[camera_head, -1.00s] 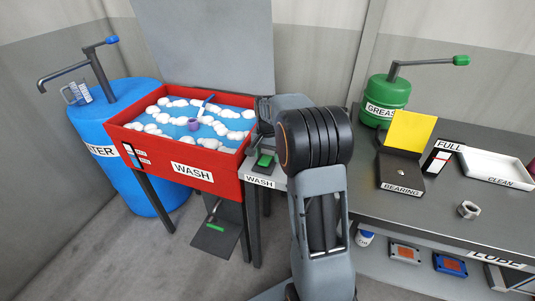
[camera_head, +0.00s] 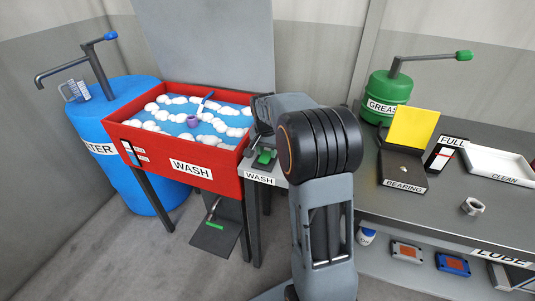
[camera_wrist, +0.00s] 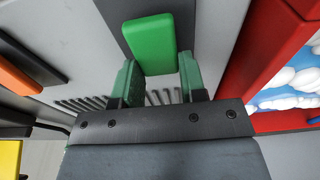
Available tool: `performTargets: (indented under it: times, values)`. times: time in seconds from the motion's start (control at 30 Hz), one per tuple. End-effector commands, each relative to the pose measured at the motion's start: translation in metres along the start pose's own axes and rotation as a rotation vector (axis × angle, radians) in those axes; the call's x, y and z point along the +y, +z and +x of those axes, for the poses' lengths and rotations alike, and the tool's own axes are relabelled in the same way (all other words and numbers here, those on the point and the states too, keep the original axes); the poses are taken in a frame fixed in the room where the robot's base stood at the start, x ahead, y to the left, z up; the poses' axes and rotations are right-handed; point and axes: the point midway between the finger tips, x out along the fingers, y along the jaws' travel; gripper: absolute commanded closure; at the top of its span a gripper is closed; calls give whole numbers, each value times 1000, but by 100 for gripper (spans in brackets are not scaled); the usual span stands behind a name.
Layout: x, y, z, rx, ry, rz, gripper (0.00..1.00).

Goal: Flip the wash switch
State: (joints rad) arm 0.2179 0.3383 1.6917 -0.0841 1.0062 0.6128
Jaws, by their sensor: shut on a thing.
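The wash switch is a green block on a dark base, on the grey ledge right of the red wash basin, in the head view (camera_head: 266,156). In the wrist view the green switch (camera_wrist: 153,42) is at top centre, between my two fingers. My gripper (camera_wrist: 157,66) is shut on the switch, a green-grey finger on each side of its lower end. In the head view my gripper (camera_head: 264,138) is at the switch, partly hidden by my wrist. The red wash basin (camera_head: 193,168) holds blue water and white foam, with a purple cup (camera_head: 193,121) in it.
A blue water barrel (camera_head: 88,125) stands left of the basin. To the right, a dark bench (camera_head: 400,215) carries a yellow-lidded bearing box (camera_head: 405,165), a white tray (camera_head: 500,165), a nut (camera_head: 473,206) and a green grease can (camera_head: 387,95). A grey wall panel rises behind the basin.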

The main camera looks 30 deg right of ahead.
Motion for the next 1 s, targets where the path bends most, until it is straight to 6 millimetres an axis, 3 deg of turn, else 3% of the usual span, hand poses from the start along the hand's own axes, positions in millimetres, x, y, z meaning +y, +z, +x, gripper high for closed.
performTargets:
  times: [0.03,0.23,0.63,0.67,0.9,1.0]
  values:
    - [-1,3,6,51,-4,-3,85]
    - [-1,4,1,174,-4,-2,85]
    - [0,4,-4,203,-3,0,85]
    - [0,4,-4,203,-3,0,61]
    - [0,4,-4,202,-3,0,38]
    - [0,4,-4,202,-2,0,36]
